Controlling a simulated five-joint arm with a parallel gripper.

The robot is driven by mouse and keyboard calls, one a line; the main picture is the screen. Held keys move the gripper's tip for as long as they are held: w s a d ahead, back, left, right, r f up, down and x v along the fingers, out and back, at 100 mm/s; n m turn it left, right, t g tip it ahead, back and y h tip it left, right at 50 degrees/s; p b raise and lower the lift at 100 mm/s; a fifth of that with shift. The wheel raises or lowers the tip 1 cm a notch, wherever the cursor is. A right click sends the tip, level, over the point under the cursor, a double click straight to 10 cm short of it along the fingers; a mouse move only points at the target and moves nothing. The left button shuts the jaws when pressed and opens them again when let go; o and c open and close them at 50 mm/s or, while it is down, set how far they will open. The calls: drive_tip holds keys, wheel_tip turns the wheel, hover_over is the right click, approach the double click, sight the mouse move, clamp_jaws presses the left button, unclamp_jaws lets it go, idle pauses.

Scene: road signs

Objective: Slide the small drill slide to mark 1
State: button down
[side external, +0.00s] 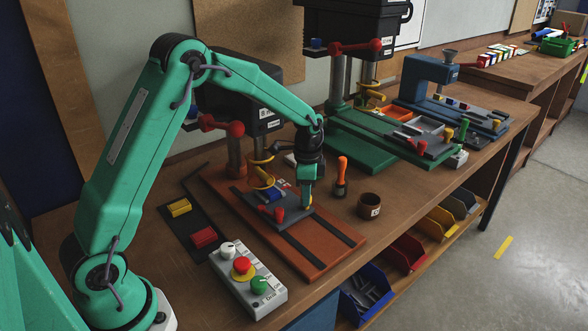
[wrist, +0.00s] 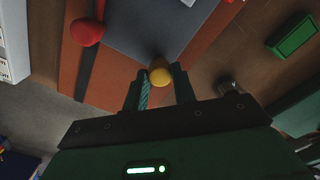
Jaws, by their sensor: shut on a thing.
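The small drill (side external: 238,110) stands on an orange-red base plate (side external: 290,255) with dark slots. Its grey slide (side external: 262,212) lies on the plate below the drill head, carrying a blue block (side external: 275,194) and a red knob (side external: 279,214). The wrist view shows the grey slide (wrist: 150,35), a red ball knob (wrist: 86,32) at left and a yellow ball knob (wrist: 160,76). My gripper (side external: 306,202) is low at the slide's right end. In the wrist view my gripper (wrist: 162,82) has its fingers either side of the yellow knob. I cannot read mark 1.
A control box (side external: 248,280) with buttons stands in front of the plate. A yellow block (side external: 179,207) and a red block (side external: 203,237) lie on a black mat at left. An orange-handled tool (side external: 342,172) and a brown cup (side external: 370,205) stand close right. A green-based larger drill is behind.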

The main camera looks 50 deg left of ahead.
drive_tip(key=shift+a, duration=1.05)
drive_tip(key=c, duration=1.1)
unclamp_jaws()
drive_tip(key=shift+c, duration=0.2)
drive_tip(key=shift+d, duration=0.15)
